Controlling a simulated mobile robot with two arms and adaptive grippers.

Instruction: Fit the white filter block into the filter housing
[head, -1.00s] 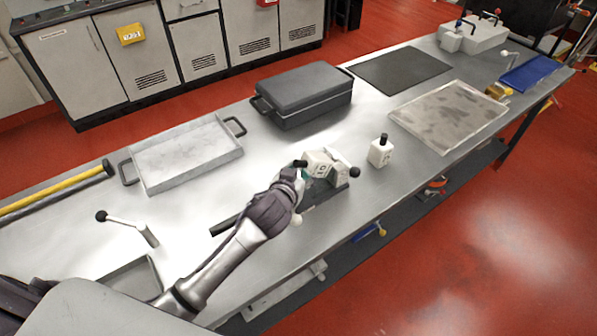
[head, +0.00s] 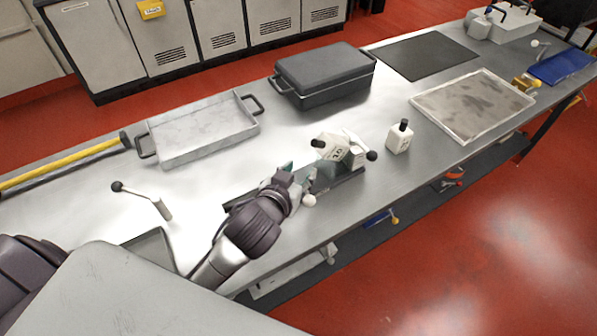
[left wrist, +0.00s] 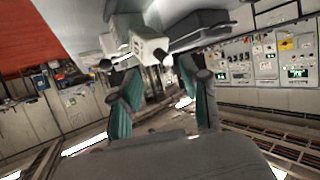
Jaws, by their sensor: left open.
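A white block (head: 331,148) with a black knob and dark marking sits tilted at a fixture on a dark base (head: 348,184), which I take for the filter housing. I cannot tell how deep it sits. A lever with a black ball is at the fixture's right. A second white block (head: 399,138) with a black top stands upright to the right. My left gripper (head: 300,182) is open at the fixture's left, apart from the block. In the left wrist view, its teal-padded fingers (left wrist: 158,72) are spread and empty, with a white block (left wrist: 148,46) beyond them. My right gripper is not in view.
A grey tray (head: 203,148) and a dark lidded case (head: 325,89) stand behind. A lever with a black ball (head: 143,199) is at left. A shallow tray (head: 423,101) and black mat (head: 424,55) lie toward the far right. The bench front edge is close.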

